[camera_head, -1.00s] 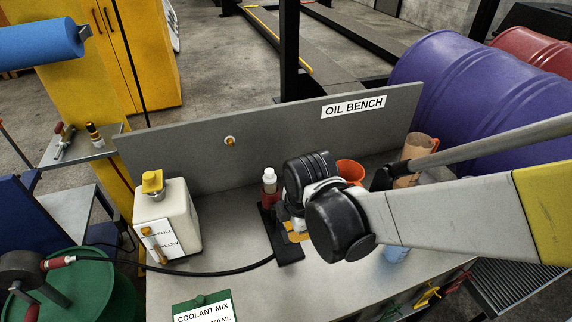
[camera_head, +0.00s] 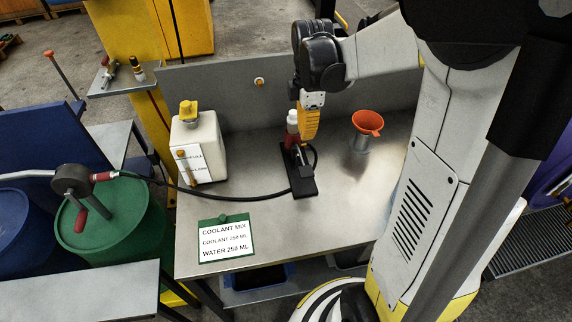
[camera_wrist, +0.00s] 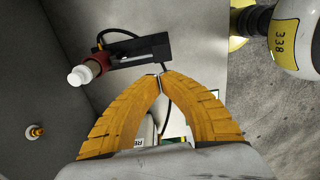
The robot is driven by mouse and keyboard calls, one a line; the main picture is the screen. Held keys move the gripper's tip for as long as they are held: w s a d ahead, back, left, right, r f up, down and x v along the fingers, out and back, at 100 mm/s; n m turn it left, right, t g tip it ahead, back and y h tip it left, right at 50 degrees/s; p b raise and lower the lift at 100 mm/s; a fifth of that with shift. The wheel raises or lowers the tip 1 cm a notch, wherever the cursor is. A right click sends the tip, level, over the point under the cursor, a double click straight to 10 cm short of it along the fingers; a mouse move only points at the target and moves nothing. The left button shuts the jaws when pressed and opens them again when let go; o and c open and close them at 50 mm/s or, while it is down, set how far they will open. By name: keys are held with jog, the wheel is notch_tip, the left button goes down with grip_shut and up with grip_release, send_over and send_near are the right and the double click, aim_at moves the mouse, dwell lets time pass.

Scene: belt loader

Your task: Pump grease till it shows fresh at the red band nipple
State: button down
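A black base plate (camera_head: 304,186) lies on the bench with a red-and-white bottle-shaped part (camera_head: 292,121) at its far end and a black hose (camera_head: 235,191) at it. The wrist view shows the plate (camera_wrist: 135,51) and the white cap of that part (camera_wrist: 78,76). My gripper (camera_head: 306,137) points down just right of the red-and-white part. In the wrist view my yellow fingers (camera_wrist: 160,78) meet at the tips beside the plate, with nothing visible between them. A brass fitting with a white ring (camera_head: 259,82) is on the bench's back panel. I cannot make out a red band on it.
A white jug with yellow cap (camera_head: 200,140) stands left on the bench. An orange funnel (camera_head: 367,123) stands right. A green drum (camera_head: 120,222) with a crank pump (camera_head: 72,181) is at left.

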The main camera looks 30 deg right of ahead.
aim_at(303, 170)
notch_tip(303, 170, down, 14)
jog(key=b, duration=0.5)
dwell(0.3)
